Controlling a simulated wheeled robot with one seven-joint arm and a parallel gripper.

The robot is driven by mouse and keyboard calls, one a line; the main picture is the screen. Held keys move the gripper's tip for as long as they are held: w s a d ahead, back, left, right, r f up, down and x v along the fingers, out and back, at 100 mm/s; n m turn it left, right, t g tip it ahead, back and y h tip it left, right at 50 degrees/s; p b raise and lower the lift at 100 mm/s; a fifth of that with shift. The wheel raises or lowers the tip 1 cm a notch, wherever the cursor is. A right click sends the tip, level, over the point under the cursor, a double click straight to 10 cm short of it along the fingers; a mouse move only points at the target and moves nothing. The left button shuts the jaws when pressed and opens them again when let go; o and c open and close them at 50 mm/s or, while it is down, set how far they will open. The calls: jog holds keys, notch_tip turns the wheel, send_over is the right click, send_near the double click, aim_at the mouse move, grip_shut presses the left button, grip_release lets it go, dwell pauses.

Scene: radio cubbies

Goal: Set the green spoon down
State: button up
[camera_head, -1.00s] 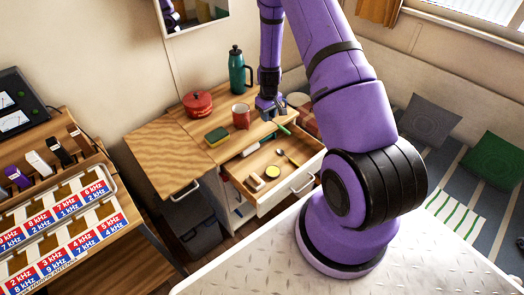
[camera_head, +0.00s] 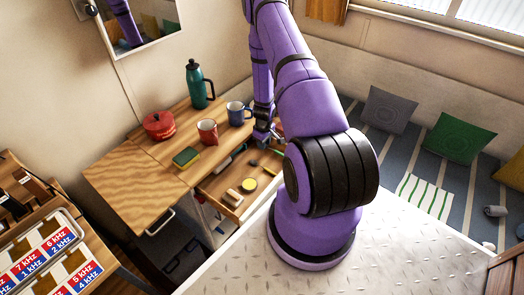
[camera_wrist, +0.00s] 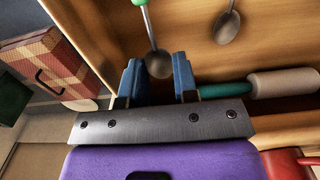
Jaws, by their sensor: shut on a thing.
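The green-handled spoon (camera_wrist: 148,30) shows in the wrist view, with its metal bowl between my gripper's blue fingertips (camera_wrist: 158,80). My gripper is shut on it at the bowl end. Its handle runs up out of the top of the frame. Whether the spoon touches the wood below is unclear. In the head view my gripper (camera_head: 264,134) is at the back right of the open drawer (camera_head: 212,187), and the spoon cannot be made out there.
A second metal spoon (camera_wrist: 228,26) lies to the right in the wrist view. A teal-handled roller (camera_wrist: 280,83) is beside my gripper. The desktop holds a blue mug (camera_head: 237,114), red mug (camera_head: 207,132), sponge (camera_head: 186,157), red pot (camera_head: 159,125) and teal bottle (camera_head: 195,86).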

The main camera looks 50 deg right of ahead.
aim_at(264, 153)
jog(key=shift+f, duration=2.05)
jog(key=o, duration=0.9)
jog(key=shift+f, duration=0.1)
